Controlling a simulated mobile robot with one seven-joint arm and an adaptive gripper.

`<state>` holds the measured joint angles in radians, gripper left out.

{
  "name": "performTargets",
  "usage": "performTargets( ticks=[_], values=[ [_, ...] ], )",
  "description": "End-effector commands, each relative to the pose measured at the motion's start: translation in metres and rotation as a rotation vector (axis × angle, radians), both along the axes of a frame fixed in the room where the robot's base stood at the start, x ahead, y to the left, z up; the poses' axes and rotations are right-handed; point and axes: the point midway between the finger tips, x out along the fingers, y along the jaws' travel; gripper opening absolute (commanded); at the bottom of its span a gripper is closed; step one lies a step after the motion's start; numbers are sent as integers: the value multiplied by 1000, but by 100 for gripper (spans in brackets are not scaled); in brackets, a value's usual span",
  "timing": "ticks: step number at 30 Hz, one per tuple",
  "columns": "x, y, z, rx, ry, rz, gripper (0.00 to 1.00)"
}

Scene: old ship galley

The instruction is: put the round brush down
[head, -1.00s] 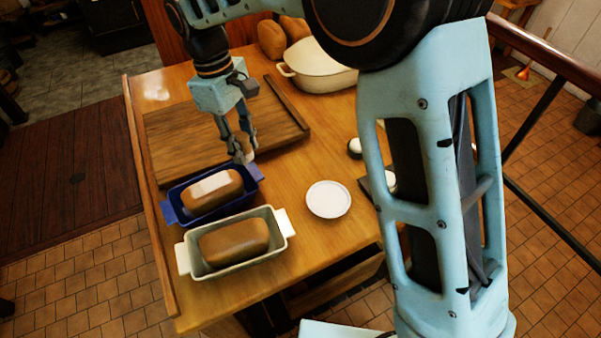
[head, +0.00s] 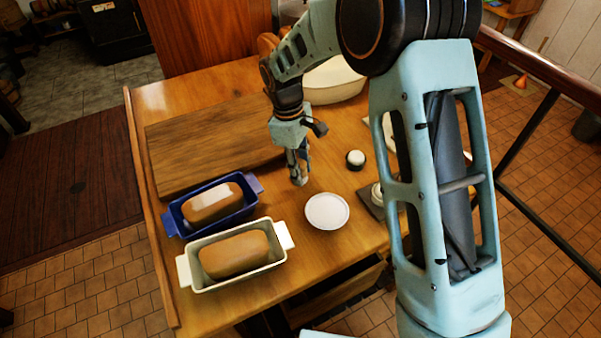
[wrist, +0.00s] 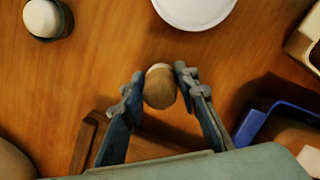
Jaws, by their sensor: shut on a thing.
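The round brush (wrist: 159,88) sits between my fingertips in the wrist view, a small tan, rounded piece with a paler rim at its far end. My gripper (wrist: 158,72) is shut on it, one finger on each side. In the head view my gripper (head: 299,180) points down over the table, left of and a little behind the white saucer (head: 327,211). The brush is hardly visible there, and I cannot tell whether it touches the wood. The saucer also shows at the top of the wrist view (wrist: 195,8).
A blue dish (head: 170,222) and a pale dish (head: 192,286), each with a loaf, stand front left. A wooden board (head: 205,150) lies behind them. A dark round item with a white top (head: 355,160) is right of my gripper. Bare tabletop (head: 270,198) lies left of the saucer.

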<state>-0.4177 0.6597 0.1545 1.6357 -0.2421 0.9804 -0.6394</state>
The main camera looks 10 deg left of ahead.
Motion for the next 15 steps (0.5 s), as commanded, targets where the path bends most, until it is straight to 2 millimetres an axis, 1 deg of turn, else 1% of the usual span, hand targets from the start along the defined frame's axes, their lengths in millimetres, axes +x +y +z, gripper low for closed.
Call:
performTargets(
  ticks=[1,3,11,14,15],
  values=[
    [-1,1,-9,-1,4,3,9],
    [-1,0,-17,-1,3,2,9],
    [-1,1,-18,0,0,0,9],
    [-1,1,-22,0,0,0,9],
    [-1,1,-22,0,0,0,30]
  ],
)
